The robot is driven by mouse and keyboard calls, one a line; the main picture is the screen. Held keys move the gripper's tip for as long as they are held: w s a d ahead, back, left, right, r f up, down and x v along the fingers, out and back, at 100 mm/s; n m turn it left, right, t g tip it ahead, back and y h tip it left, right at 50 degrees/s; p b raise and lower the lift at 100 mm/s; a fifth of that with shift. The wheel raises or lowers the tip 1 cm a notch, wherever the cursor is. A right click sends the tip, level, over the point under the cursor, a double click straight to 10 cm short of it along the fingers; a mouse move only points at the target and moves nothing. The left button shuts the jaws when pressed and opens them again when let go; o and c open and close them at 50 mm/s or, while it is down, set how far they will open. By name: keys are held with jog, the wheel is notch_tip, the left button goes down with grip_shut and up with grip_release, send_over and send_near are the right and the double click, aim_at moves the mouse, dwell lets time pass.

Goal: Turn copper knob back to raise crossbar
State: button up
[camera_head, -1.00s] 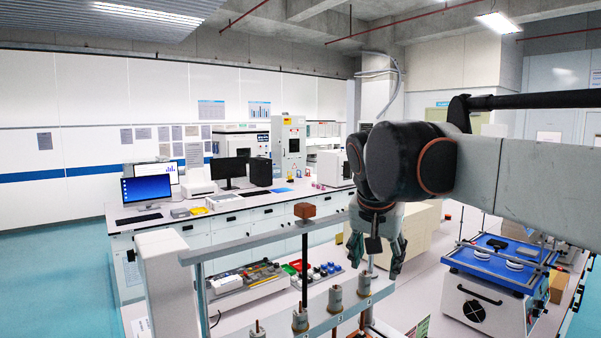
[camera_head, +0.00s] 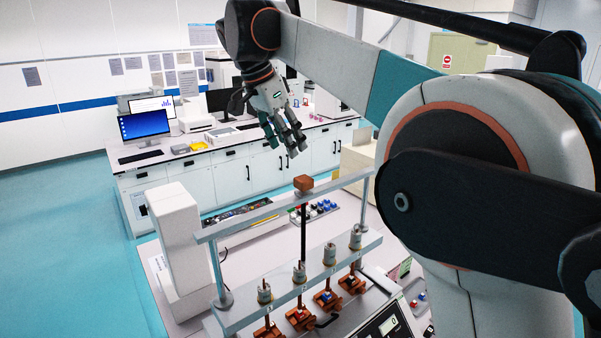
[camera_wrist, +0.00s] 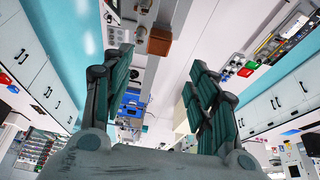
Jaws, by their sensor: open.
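The copper knob (camera_head: 303,184) is a brown block on top of a dark upright rod (camera_head: 303,232), just above the tester's fixed top beam (camera_head: 250,218). The lower grey crossbar (camera_head: 314,276) carries several grey cylinders and sits above the brown clamps. My gripper (camera_head: 286,146) is open and empty, tilted downward, above and slightly left of the knob in the head view. In the wrist view, the knob (camera_wrist: 159,41) shows beyond my open fingers (camera_wrist: 160,64), near the top middle, with a visible gap. I see no contact.
A white column (camera_head: 176,240) stands at the tester's left. Brown clamps (camera_head: 300,318) line its base, with a display panel (camera_head: 385,328) at the right. A lab bench (camera_head: 215,165) with monitors stands behind. Blue floor at left is open.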

aim_at(303, 178)
jog(key=p+x, duration=0.1)
jog(key=x, duration=1)
jog(key=shift+d+f, duration=0.15)
jog(key=shift+f, duration=0.15)
jog(key=c, duration=1.1)
